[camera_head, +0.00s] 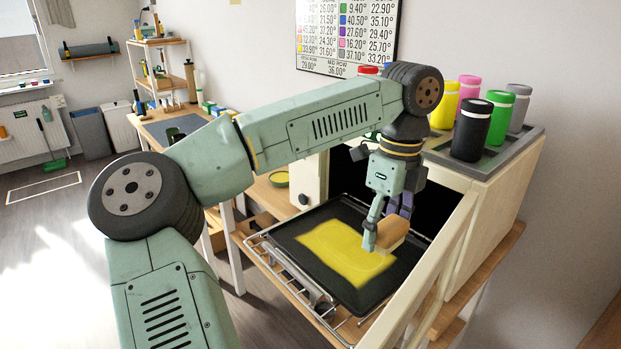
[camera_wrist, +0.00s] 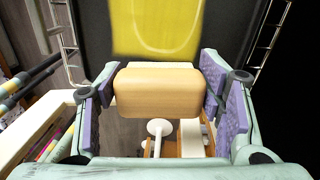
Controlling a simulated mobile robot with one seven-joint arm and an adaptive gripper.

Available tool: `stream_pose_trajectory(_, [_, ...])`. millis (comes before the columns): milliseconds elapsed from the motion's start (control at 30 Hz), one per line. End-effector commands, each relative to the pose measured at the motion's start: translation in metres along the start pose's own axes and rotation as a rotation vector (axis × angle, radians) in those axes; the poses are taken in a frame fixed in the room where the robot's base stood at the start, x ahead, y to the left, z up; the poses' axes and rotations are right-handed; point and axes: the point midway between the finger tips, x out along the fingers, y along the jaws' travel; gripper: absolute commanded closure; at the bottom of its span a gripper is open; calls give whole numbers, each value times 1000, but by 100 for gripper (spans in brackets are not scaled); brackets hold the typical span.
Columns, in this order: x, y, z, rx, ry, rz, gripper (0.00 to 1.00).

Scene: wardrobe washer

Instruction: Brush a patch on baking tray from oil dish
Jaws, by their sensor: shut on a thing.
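My gripper (camera_head: 384,230) is shut on a brush with a wooden block handle (camera_wrist: 157,92), which also shows in the head view (camera_head: 394,235). The purple finger pads (camera_wrist: 230,110) press its two sides. A pale strip at the brush's far edge borders the yellow patch in the wrist view; whether it touches is hard to tell. The black baking tray (camera_head: 300,232) lies on a pulled-out wire rack. A large yellow patch (camera_head: 345,252) covers much of its middle, with a lighter curved streak (camera_wrist: 158,42) in the wrist view. The oil dish (camera_head: 279,178), round with yellow inside, stands left beyond the tray.
The oven-like box (camera_head: 487,200) stands behind and right of the tray, its top holding several coloured jars (camera_head: 472,130). A pale upright panel (camera_head: 432,270) runs along the tray's right side. The wire rack (camera_head: 292,285) juts out at the front left.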

Motion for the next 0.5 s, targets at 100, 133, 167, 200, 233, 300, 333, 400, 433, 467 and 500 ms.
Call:
stream_pose_trajectory(100, [-11, 3, 2, 1, -3, -1, 65])
stream_pose_trajectory(133, [-14, 3, 2, 2, -3, -1, 65])
stream_pose_trajectory(167, [-16, 4, 2, 2, -3, -1, 65])
stream_pose_trajectory(200, [-19, 5, 2, 3, -2, -1, 65])
stream_pose_trajectory(233, [-20, 5, 2, 4, -2, -1, 65])
stream_pose_trajectory(300, [-24, 6, 2, 6, -2, -1, 65])
stream_pose_trajectory(333, [-25, 6, 2, 7, -2, -1, 65])
stream_pose_trajectory(400, [-26, 7, 2, 8, -2, -1, 65])
stream_pose_trajectory(433, [-27, 7, 2, 8, -2, -1, 65])
stream_pose_trajectory(467, [-27, 7, 2, 8, -2, 0, 65])
stream_pose_trajectory(500, [-27, 7, 2, 8, -2, 0, 65])
